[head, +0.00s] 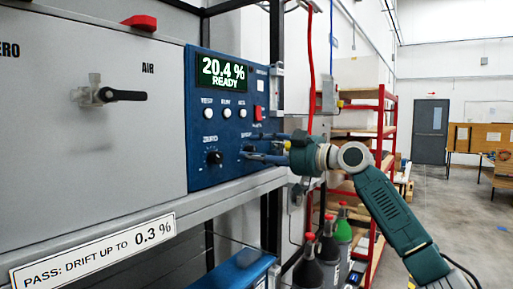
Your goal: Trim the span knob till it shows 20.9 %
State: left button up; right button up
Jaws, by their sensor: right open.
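The blue analyser panel (205,173) has a display (222,72) that reads 20.4 % with READY under it. The black ZERO knob (214,158) is at the panel's lower left. To its right, my right gripper (250,148) reaches in from the right with its fingers open at the place of the span knob. The fingers hide most of that knob and part of its label, so I cannot tell whether they touch it. My left gripper is not in view.
White buttons (225,113) and a red button (259,113) sit above the knobs. A grey box with a black AIR valve handle (123,95) stands to the left. A shelf edge bears a drift label (95,250). Gas bottles (329,245) stand below my right arm.

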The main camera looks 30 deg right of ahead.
grip_shut()
jog(key=shift+r+m, duration=0.1)
jog(key=shift+m, duration=0.4)
dwell(0.5)
jog(key=m+p, duration=0.1)
jog(key=m, duration=0.3)
jog(key=m+p, duration=0.2)
jog(key=m, duration=0.3)
jog(key=shift+d+r+m, duration=0.1)
jog(key=shift+m, duration=0.2)
dwell(0.3)
